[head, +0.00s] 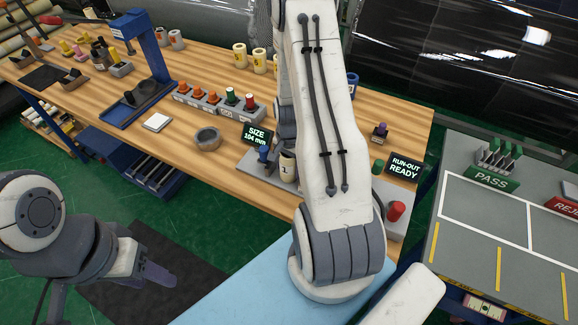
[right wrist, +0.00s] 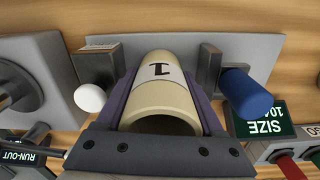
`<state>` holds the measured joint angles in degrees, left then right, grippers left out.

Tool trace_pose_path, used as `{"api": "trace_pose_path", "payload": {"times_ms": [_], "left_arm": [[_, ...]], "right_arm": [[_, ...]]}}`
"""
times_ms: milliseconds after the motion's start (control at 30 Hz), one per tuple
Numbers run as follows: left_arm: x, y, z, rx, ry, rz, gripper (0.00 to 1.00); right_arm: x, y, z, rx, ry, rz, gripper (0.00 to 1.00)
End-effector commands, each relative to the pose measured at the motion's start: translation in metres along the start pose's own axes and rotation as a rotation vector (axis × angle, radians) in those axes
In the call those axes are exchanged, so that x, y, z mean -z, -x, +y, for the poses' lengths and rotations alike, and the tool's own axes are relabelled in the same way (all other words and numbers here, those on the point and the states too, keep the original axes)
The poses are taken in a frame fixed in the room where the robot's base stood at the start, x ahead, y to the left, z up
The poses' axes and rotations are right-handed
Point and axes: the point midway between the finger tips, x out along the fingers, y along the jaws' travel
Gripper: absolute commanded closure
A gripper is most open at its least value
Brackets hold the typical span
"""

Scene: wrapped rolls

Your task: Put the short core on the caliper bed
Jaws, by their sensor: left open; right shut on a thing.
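The short core, a cream tube marked 1 (right wrist: 160,68), is held between the purple fingers of my right gripper (right wrist: 165,88), which is shut on it. It is over the grey caliper bed (right wrist: 205,48), between a dark block with a white knob and a jaw with a blue handle (right wrist: 247,92). I cannot tell whether it touches the bed. The bed (head: 249,163) is by the SIZE 104 mm display (head: 257,134). My left gripper (head: 158,273) is open and empty, off the table.
The RUN-OUT READY display (head: 404,168) and a red knob (head: 396,210) are to the right. Several cores stand farther back.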

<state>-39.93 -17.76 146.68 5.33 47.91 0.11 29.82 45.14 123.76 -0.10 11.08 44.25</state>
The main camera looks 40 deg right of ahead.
Motion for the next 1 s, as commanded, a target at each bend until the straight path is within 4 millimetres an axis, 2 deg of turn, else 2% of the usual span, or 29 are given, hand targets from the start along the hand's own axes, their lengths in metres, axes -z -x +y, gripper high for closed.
{"api": "trace_pose_path", "payload": {"times_ms": [100,133,167,467,600,767,1000], "left_arm": [[0.0,-0.004,0.0,0.0,0.0,0.0,0.5],[0.0,-0.003,0.0,0.0,0.0,0.0,0.5],[0.0,-0.002,0.0,0.0,0.0,0.0,0.5],[0.0,-0.002,0.0,0.0,0.0,0.0,0.5],[0.0,-0.002,0.0,0.0,0.0,0.0,0.5],[0.0,-0.008,-0.001,0.0,0.0,0.0,0.5],[-0.001,-0.017,-0.001,0.0,-0.001,0.0,0.5]], "right_arm": [[0.0,-0.004,0.0,0.0,0.0,0.0,0.91],[0.0,-0.004,0.0,0.0,0.0,0.0,0.27],[0.0,-0.003,0.0,0.0,0.0,0.0,0.18],[0.0,-0.002,0.0,0.0,0.0,0.0,0.18],[0.001,0.006,-0.001,0.002,0.0,0.002,0.18],[0.001,0.03,-0.001,0.005,0.0,0.005,0.18],[0.001,0.08,-0.001,0.006,0.0,0.006,0.18]]}}
